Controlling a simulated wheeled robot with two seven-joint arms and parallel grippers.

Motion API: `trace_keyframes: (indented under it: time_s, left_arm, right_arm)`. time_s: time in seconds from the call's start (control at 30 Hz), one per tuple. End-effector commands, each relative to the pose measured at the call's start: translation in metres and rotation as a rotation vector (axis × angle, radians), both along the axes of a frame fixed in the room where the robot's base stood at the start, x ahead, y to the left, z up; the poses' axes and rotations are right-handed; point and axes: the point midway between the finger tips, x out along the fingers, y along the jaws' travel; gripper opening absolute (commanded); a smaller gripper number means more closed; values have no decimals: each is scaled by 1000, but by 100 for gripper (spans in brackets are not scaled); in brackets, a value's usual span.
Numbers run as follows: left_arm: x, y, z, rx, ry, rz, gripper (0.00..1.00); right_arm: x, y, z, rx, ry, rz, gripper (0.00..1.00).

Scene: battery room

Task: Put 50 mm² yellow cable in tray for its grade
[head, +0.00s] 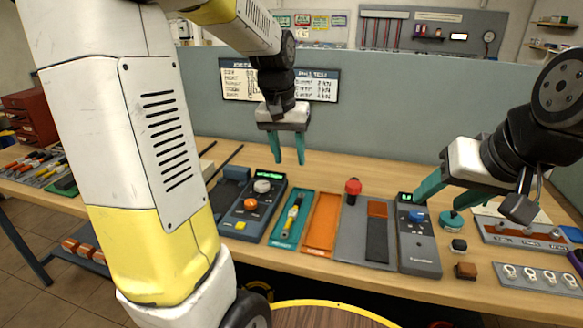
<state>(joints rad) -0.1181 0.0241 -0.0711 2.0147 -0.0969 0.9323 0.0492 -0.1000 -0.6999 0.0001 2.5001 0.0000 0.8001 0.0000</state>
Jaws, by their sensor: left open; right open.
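A short yellow cable (291,216) with dark parts lies lengthwise inside the teal tray (279,243) on the bench. An empty orange tray (321,230) lies just to its right. Both trays have small labels at the front that I cannot read. My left gripper (289,163) is open and empty, pointing down above and behind the teal tray, apart from the cable.
A dark device with a knob and buttons (252,208) stands left of the trays. A grey plate with a red knob (365,232) is to their right. Lug plates (537,275) and small blocks lie at the right. My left arm hides the bench's left-middle part.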

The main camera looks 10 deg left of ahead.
Motion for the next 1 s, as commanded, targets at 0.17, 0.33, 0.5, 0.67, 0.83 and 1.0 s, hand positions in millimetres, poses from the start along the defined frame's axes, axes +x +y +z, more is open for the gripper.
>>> trace_keyframes:
  time_s: [0.17, 0.33, 0.5, 0.67, 0.83, 1.0]
  left_arm:
    - [-69, -5, 39, -52, -145, -5, 43]
    - [-126, -11, 51, -85, -266, -10, 43]
    - [-159, -15, 50, -101, -344, -12, 43]
    - [-170, -17, 48, -104, -369, -14, 43]
    - [-170, -17, 48, -104, -369, -14, 43]
    - [-170, -17, 48, -105, -369, -14, 43]
  right_arm:
    - [0, 0, 0, 0, 0, 0, 55]
    - [0, 0, 0, 0, 0, 0, 55]
    - [0, 0, 0, 0, 0, 0, 55]
    - [0, 0, 0, 0, 0, 0, 55]
    - [0, 0, 0, 0, 0, 0, 55]
    - [0, 0, 0, 0, 0, 0, 55]
